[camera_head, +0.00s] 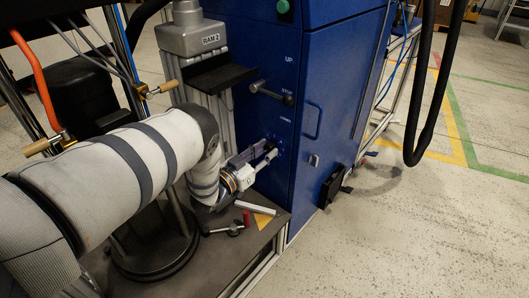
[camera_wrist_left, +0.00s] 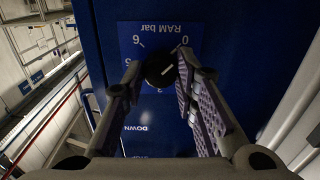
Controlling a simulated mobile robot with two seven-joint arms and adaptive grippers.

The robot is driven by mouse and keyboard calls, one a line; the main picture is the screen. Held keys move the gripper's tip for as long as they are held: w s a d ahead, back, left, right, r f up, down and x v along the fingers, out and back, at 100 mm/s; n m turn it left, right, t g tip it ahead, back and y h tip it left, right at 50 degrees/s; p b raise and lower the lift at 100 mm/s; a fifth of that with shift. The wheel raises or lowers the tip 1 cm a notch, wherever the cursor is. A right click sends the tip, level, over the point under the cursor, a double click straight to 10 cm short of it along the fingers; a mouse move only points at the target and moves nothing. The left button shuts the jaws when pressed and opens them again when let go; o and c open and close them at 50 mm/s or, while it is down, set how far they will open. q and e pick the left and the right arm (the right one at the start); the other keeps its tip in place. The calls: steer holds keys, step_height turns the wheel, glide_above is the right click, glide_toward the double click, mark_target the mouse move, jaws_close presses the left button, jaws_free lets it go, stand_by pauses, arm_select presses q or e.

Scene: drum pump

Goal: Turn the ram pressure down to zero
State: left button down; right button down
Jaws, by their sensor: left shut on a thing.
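The ram pressure knob (camera_wrist_left: 160,70) is a round black knob with a white pointer line on a blue dial plate (camera_wrist_left: 186,34) marked "RAM bar", seen upside down in the left wrist view. The line points up and right, toward the "0"; I cannot tell whether it is exactly on it. My left gripper (camera_wrist_left: 158,68) has its two fingers on either side of the knob and is shut on it. In the head view the left gripper (camera_head: 268,156) reaches the blue cabinet's (camera_head: 338,95) front, where the fingers largely hide the knob. My right gripper is not in view.
A lever (camera_head: 270,92) beside the UP, STOP and DOWN labels sticks out above my gripper. The grey "RAM 2" box (camera_head: 192,38) stands left of the cabinet. A red-handled tool (camera_head: 246,218) lies on the platform below. A black hose (camera_head: 430,90) hangs at right; floor there is clear.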

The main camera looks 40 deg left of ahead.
arm_select(q)
steer(key=c, duration=1.3)
jaws_free()
steer(key=s, duration=0.8)
steer(key=s+a, duration=0.1)
steer(key=s, duration=0.3)
